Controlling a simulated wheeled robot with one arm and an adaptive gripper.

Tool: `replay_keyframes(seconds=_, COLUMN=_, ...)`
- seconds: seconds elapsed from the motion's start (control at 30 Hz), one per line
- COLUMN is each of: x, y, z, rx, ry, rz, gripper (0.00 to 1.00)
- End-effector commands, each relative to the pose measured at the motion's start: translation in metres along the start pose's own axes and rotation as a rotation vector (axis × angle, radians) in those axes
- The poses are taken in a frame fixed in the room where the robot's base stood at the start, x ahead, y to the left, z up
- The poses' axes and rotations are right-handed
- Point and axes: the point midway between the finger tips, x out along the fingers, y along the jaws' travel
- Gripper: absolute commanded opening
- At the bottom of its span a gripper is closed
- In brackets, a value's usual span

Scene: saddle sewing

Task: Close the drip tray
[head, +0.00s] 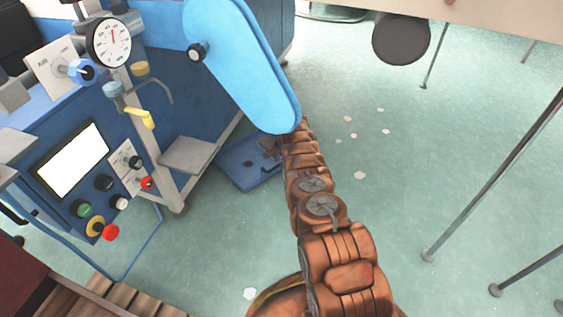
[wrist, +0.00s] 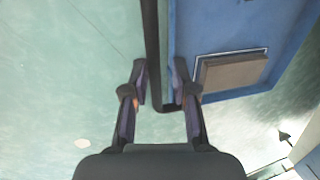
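A low blue tray-like part (head: 243,168), which I take for the drip tray, sticks out near the floor below the blue machine. In the wrist view its flat blue surface (wrist: 215,30) fills the upper right. My gripper (wrist: 160,78) is open, with its two fingers apart. A dark upright bar (wrist: 151,40) runs between the fingers and bends right at its lower end, along the blue part's left edge. I cannot tell whether the fingers touch it. In the head view my gripper is small and mostly hidden beyond my arm, near the blue part's right side.
The blue machine (head: 225,110) stands at the left with a gauge (head: 109,42) and a control panel (head: 75,160). A grey plate (head: 188,154) juts out beside the blue part. Thin table legs (head: 490,175) stand at the right. The green floor (head: 400,150) between is open.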

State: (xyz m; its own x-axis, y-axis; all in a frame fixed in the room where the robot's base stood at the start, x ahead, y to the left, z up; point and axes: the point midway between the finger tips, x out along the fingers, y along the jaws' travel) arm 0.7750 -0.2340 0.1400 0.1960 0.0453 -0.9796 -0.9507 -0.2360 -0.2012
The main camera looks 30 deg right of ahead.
Motion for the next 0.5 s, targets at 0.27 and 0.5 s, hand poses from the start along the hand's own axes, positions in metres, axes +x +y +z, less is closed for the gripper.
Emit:
replay_keyframes(seconds=0.27, x=0.0001, y=0.0006, z=0.001, rx=-0.001, ry=-0.003, rz=0.003, gripper=0.39)
replay_keyframes(seconds=0.5, x=-0.0004, y=0.0023, z=0.0007, rx=0.0, ry=-0.004, rz=0.006, gripper=0.39)
